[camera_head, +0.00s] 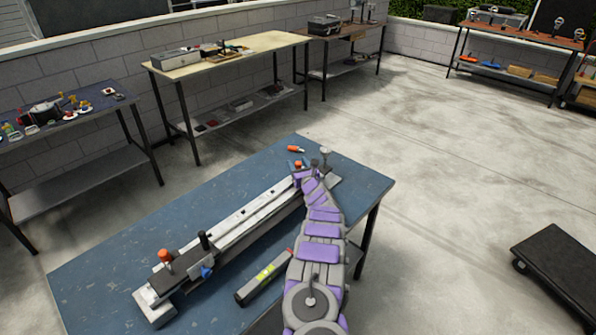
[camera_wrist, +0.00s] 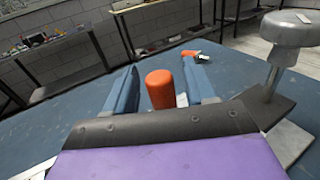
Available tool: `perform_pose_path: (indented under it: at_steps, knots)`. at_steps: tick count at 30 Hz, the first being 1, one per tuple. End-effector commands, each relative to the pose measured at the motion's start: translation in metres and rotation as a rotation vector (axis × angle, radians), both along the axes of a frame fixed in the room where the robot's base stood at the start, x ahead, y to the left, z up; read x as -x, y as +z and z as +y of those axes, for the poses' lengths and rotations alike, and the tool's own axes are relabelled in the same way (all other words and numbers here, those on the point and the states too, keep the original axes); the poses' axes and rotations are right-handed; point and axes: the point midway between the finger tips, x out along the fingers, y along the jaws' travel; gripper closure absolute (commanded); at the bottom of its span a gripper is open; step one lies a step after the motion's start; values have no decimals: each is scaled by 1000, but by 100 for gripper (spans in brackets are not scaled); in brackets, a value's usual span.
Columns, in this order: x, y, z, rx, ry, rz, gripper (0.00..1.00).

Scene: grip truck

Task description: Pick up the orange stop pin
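An upright orange cylinder with a rounded top (camera_wrist: 160,90) stands between the blue fingers of my gripper (camera_wrist: 160,67) in the wrist view. A narrow gap shows on each side of it, so the fingers are open around it. Its lower part is hidden. A second orange piece (camera_wrist: 188,54) lies on the blue table beyond the fingertips. In the head view, this lying piece (camera_head: 296,149) has a dark end, and my gripper (camera_head: 299,165) is at the rail's far end. Which orange piece is the stop pin, I cannot tell for sure.
A long metal rail (camera_head: 235,226) crosses the blue table (camera_head: 110,262), with another orange knob (camera_head: 165,256) at its near end. A metal post with a round head (camera_wrist: 280,45) stands close right of my gripper. A bar with a yellow label (camera_head: 265,274) lies left of my arm.

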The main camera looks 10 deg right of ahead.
Motion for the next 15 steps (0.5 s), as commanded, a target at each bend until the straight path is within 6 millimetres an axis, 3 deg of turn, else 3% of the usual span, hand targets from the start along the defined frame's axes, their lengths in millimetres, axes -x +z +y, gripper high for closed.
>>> perform_pose_path:
  at_steps: [2,15]
  knots:
    - [0,-1,0,0,1,2,53]
    - [0,-1,1,0,1,2,96]
